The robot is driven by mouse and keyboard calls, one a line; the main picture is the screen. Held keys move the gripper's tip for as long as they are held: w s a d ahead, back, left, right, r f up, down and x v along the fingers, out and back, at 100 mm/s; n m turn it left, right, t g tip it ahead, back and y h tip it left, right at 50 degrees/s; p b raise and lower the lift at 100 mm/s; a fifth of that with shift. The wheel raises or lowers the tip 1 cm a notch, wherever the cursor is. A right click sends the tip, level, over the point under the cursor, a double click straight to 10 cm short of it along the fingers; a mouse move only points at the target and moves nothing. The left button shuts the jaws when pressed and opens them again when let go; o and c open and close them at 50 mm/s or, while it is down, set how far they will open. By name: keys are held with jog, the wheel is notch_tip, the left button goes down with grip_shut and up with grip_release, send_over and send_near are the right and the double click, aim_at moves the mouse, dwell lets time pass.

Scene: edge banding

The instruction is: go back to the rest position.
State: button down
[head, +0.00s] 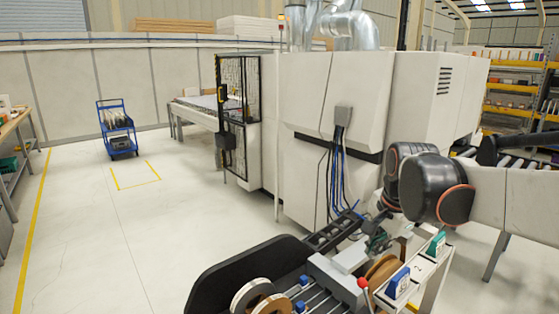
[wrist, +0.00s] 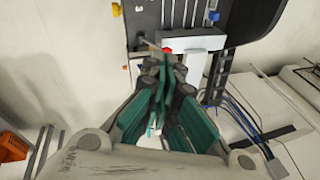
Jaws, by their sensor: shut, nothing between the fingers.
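My gripper (wrist: 165,72) is shut and empty in the wrist view, its teal fingers close together. In the head view my gripper (head: 377,240) is small and partly hidden, below my dark arm joints and near the feed end of the edge banding machine (head: 330,95). In the wrist view the fingertips appear close to a red knob (wrist: 168,50) and a white block (wrist: 195,43); I cannot tell whether they touch. The red knob also shows in the head view (head: 362,283).
Edge band rolls (head: 262,300) lie on a black plate at the front. A blue holder (head: 398,283) and a green holder (head: 436,244) stand on a white rack at the right. A blue cart (head: 118,130) stands far left. The floor at left is clear.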

jog(key=s+a+f+n+t+b, duration=0.1)
jog(key=s+f+n, duration=0.2)
jog(key=s+n, duration=0.3)
jog(key=s+a+f+n+t+b, duration=0.1)
jog(key=s+f+n+t, duration=0.1)
jog(key=s+n, duration=0.5)
jog(key=shift+s+a+f, duration=0.2)
jog(key=shift+s+f, duration=0.55)
jog(key=shift+s, duration=2.3)
